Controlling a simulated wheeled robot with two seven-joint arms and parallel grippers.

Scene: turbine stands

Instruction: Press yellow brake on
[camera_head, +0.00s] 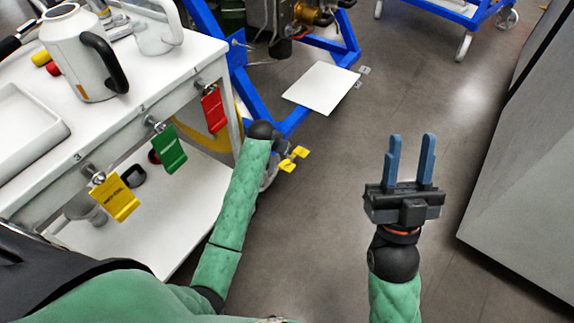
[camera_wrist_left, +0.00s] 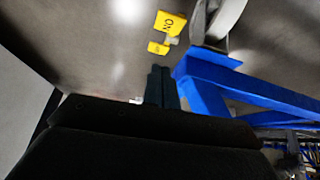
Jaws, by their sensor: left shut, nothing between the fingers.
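The yellow brake (camera_head: 300,152) has two small tabs beside a grey caster at the foot of the blue stand, just right of my left wrist in the head view. In the left wrist view the larger tab (camera_wrist_left: 170,22) reads ON; a smaller yellow tab (camera_wrist_left: 158,48) is below it. My left gripper (camera_wrist_left: 160,70) is shut and empty, its fingertips just below the smaller tab in that picture; I cannot tell whether they touch. In the head view my left forearm hides the left gripper. My right gripper (camera_head: 410,140) is open and empty over the floor.
The blue stand frame (camera_head: 271,115) is close to my left wrist. A white workbench (camera_head: 150,82) with red, green and yellow tags is at left. A white sheet (camera_head: 321,88) lies by the stand. A grey cabinet (camera_head: 530,190) is at right. Floor between is clear.

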